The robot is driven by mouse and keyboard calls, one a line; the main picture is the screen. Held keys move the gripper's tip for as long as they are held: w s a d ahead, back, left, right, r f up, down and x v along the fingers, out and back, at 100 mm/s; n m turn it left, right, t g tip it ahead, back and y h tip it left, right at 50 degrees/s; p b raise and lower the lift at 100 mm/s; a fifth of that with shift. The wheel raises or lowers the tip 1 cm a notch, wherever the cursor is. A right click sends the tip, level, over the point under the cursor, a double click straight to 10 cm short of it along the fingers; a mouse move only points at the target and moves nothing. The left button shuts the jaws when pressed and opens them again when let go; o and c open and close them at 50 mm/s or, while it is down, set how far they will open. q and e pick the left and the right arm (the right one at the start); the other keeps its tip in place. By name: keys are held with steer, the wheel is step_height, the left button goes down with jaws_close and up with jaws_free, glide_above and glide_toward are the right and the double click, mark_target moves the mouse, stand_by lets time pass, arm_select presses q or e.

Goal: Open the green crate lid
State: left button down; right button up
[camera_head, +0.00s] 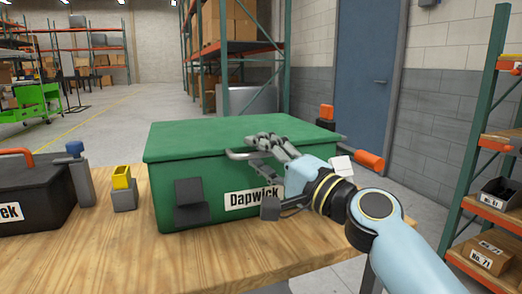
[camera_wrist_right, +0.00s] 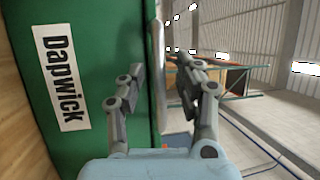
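The green crate (camera_head: 225,195) stands on the wooden table, labelled "Dapwick". Its green lid (camera_head: 200,141) lies flat and looks closed. A pale bar handle (camera_head: 241,155) runs along the lid's front edge. My right gripper (camera_head: 262,175) comes in from the right at this edge, one finger above the lid and one low before the crate's front. The wrist view shows its fingers (camera_wrist_right: 164,75) apart, with the handle (camera_wrist_right: 159,70) between them; I see no firm contact. A dark latch plate (camera_head: 191,202) is on the crate's front left. My left gripper is out of view.
A black crate (camera_head: 40,192) with an orange handle stands at the left. A small grey block with a yellow top (camera_head: 122,190) and a blue-topped grey post (camera_head: 80,175) stand between the crates. Clear wooden table (camera_head: 130,255) lies in front.

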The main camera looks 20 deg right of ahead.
jaws_close()
stand_by(0.3)
steer(key=shift+f, duration=0.1)
